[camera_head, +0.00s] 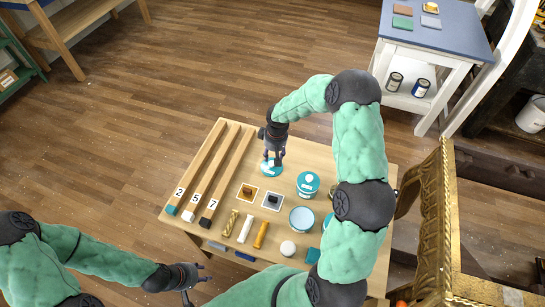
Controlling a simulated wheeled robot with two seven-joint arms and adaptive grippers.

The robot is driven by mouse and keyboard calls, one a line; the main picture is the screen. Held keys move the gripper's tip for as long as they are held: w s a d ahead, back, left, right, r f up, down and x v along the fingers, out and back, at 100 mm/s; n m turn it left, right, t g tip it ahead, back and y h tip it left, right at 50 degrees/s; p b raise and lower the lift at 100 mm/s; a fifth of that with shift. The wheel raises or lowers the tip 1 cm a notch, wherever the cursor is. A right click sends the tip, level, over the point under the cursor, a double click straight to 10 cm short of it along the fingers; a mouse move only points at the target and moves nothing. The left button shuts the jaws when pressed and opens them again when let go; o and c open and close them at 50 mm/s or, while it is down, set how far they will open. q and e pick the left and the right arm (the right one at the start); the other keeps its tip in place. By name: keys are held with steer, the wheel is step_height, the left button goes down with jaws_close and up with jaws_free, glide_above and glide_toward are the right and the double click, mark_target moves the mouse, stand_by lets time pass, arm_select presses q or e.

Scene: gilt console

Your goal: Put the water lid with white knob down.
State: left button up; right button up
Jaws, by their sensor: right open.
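A teal lid (271,171) lies at the back middle of the light wooden table (325,158), with a pale patch on top that may be its white knob. My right gripper (274,158) points down directly over this lid. It is open, its fingers close around the lid's middle; whether they touch it is too small to tell. An open teal pot with a pale inside (301,217) stands to the front right. Another teal pot (308,184) has a teal lid with a white knob on it. My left gripper (200,277) is open and empty off the table's front left.
Three wooden bars marked 2, 5 and 7 (212,175) lie at the left. A gilt frame (436,225) stands right of the table. Bare tabletop surrounds the lid.

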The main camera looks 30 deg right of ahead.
steer(key=shift+s+r+p, duration=0.15)
steer(key=shift+r+p, duration=0.15)
steer(key=shift+r, duration=0.9)
steer(key=shift+s+r+p, duration=0.15)
steer(key=shift+r+p, duration=0.1)
steer(key=shift+r, duration=0.9)
steer(key=shift+r, duration=0.1)
